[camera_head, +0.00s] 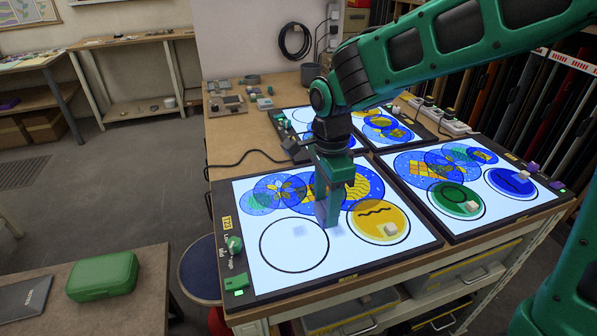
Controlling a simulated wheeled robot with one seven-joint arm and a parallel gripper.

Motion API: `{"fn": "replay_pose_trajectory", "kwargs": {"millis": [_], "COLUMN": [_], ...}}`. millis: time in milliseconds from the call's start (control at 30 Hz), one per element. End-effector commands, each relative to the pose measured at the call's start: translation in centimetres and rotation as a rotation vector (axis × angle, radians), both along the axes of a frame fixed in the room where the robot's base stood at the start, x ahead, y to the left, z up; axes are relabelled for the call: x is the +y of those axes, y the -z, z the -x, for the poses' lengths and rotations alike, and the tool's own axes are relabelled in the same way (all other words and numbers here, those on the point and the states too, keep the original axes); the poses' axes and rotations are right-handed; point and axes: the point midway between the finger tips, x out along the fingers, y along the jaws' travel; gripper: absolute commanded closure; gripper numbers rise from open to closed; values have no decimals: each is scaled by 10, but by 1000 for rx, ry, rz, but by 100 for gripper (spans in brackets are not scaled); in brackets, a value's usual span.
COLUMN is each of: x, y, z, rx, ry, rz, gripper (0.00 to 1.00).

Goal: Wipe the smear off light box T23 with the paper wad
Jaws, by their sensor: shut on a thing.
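Light box T23 (249,205) is the lit panel in front, with a yellow tag at its left edge. Its lower left circle outline (263,232) frames white lit surface with a faint bluish patch (300,231); whether this is the smear or a shadow I cannot tell. My gripper (329,219) points down over the middle of the panel, right of that circle. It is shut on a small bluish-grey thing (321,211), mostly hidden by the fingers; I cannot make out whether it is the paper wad. Any gap to the panel is unclear.
A yellow disc (366,222) with a pale block lies right of my gripper. Patterned blue discs (276,189) lie behind it. Another light box (437,226) stands at right, more behind. A green box (103,276) sits on a low table at left.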

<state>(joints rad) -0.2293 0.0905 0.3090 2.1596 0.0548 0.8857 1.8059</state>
Motion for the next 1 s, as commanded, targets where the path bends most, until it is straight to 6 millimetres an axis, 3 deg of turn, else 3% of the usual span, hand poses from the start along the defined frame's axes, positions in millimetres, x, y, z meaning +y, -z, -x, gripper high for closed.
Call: {"fn": "replay_pose_trajectory", "kwargs": {"millis": [133, 233, 800, 1000], "x": [-1, -2, -10, -11], "y": [-4, -25, -74, -82], "z": [-3, -3, -5, -5], "rx": [-1, -5, -2, 0], "ry": [6, 8, 20, 21], "rz": [0, -1, 0, 0], "gripper": [78, 78, 78, 78]}}
